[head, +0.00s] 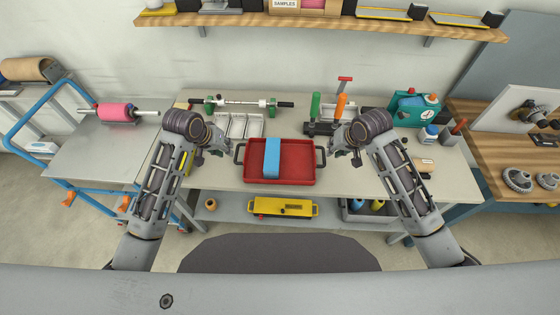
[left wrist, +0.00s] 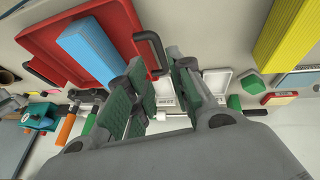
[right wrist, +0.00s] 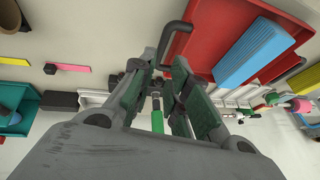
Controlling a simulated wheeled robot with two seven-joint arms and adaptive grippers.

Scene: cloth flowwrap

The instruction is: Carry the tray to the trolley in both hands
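The red tray (head: 300,178) lies on the workbench with a blue block (head: 272,157) in it. A dark handle stands out at each side. My left gripper (head: 224,151) is open beside the left handle (head: 238,153). In the left wrist view, that handle (left wrist: 157,50) is just beyond the parted fingertips (left wrist: 160,66). My right gripper (head: 338,151) is open beside the right handle (head: 322,157). In the right wrist view, its fingertips (right wrist: 163,66) are parted close to that handle (right wrist: 176,27). Neither gripper is visibly closed on a handle. The trolley (head: 100,152) has a blue frame and stands at the left.
A pink roll (head: 117,112) on a shaft lies on the trolley's back part; its front is clear. Behind the tray are white bins (head: 240,126) and an orange-handled tool (head: 340,107).

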